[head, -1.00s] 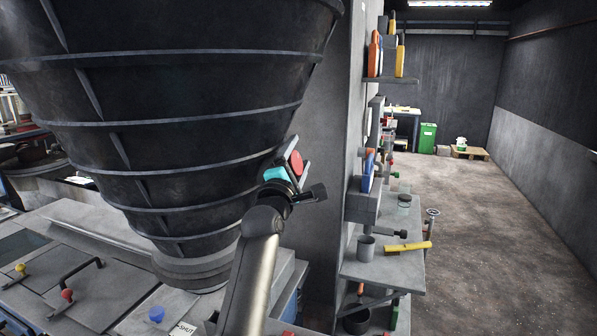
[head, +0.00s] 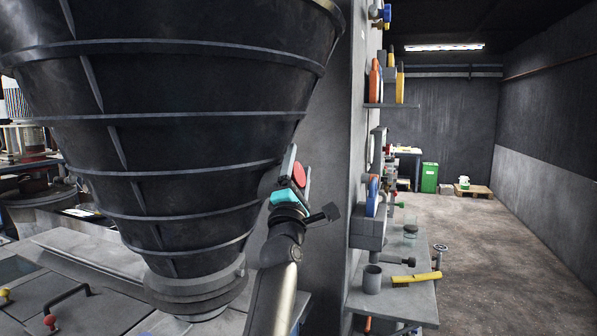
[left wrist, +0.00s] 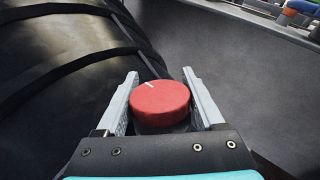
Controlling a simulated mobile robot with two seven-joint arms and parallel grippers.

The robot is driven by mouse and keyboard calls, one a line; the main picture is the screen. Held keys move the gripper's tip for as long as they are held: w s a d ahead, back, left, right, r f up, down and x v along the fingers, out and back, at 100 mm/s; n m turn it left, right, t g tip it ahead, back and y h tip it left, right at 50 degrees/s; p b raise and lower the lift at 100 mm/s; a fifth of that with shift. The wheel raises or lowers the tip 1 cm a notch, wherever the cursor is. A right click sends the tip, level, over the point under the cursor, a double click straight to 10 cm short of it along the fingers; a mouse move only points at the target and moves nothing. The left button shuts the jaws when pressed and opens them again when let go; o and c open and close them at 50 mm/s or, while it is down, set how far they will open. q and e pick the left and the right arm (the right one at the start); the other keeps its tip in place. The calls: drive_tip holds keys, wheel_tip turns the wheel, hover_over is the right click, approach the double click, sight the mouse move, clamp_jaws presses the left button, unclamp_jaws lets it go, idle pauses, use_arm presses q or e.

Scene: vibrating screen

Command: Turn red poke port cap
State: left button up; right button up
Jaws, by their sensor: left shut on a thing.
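The red poke port cap (left wrist: 160,103) is a round knob with a white line on its face, seen between my left gripper's fingers in the left wrist view. The white line points to the upper left there. In the head view the red cap (head: 299,175) shows at the side of the large dark ribbed hopper (head: 190,140). My left gripper (head: 298,168) is shut on the cap, with one grey finger on each side; it also shows in the left wrist view (left wrist: 160,90). The mount behind the cap is mostly hidden. My right gripper is not in view.
A grey wall column (head: 335,130) stands right behind the gripper. To the right, a shelf bench (head: 400,300) holds a grey cup (head: 372,279) and a yellow tool (head: 416,278). The open floor (head: 500,265) lies further right. Grey panels with handles (head: 70,296) lie below the hopper.

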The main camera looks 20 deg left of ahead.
use_arm(q)
drive_tip(key=o, duration=1.4)
drive_tip(key=v, duration=1.5)
drive_tip(key=shift+s+f, duration=0.1)
drive_tip(key=shift+f, duration=0.05)
